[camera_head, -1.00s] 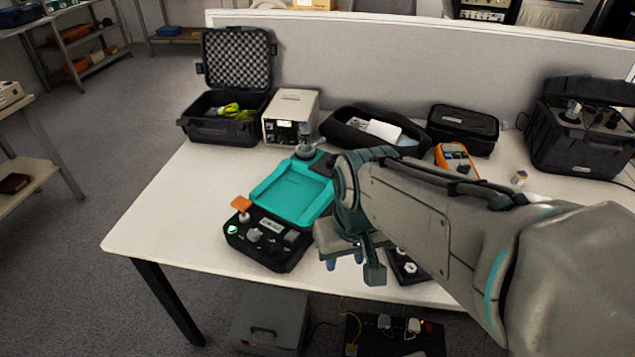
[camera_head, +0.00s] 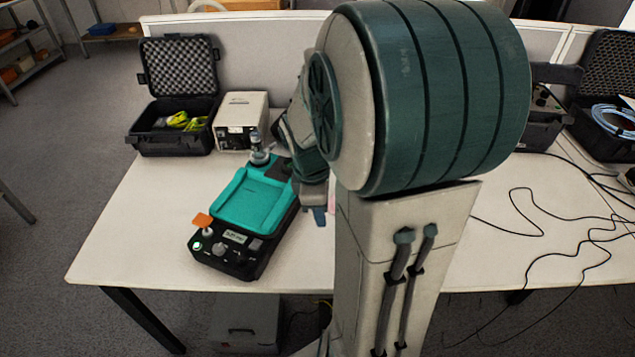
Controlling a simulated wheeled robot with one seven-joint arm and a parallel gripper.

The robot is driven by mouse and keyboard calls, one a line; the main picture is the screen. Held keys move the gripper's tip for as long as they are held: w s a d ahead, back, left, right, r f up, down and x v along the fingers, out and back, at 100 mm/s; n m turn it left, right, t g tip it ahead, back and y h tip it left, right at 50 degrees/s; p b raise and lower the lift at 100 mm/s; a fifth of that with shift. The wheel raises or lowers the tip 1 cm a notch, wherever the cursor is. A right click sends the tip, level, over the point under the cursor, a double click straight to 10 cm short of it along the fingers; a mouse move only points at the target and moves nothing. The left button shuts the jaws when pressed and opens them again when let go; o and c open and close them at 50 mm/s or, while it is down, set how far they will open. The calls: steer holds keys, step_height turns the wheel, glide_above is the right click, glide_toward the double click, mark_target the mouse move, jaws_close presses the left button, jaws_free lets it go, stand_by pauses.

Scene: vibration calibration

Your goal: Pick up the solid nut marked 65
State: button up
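No nut marked 65 can be made out in the head view. My own raised arm covers the middle and right-centre of the table. My gripper (camera_head: 319,212) shows only in part at the left edge of my arm, pointing down over the table just right of the teal-topped calibration device (camera_head: 244,208). One bluish fingertip shows; the rest is hidden behind my arm, so I cannot tell whether it is open or holds anything.
The white table (camera_head: 130,230) is clear at its left front. An open black case (camera_head: 168,137) and a beige instrument box (camera_head: 240,118) stand at the back left. Another open case (camera_head: 603,150) stands at the far right, with loose black cables (camera_head: 540,232) on the tabletop.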

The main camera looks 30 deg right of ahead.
steer(key=w+d+f+n+y+p, duration=0.15)
steer(key=d+n+p, duration=0.25)
steer(key=d+n, duration=0.5)
steer(key=shift+m, duration=0.5)
steer(key=f, duration=0.2)
steer(key=f+b, duration=0.1)
steer(key=f, duration=0.2)
steer(key=d+f+b, duration=0.1)
steer(key=f, duration=0.1)
steer(key=shift+s+d+f, duration=0.1)
steer(key=shift+s+f, duration=0.15)
steer(key=shift+f, duration=0.05)
steer(key=f, duration=0.2)
steer(key=f+b, duration=0.2)
steer(key=f, duration=0.1)
steer(key=shift+s+f, duration=0.25)
steer(key=shift+f, duration=0.05)
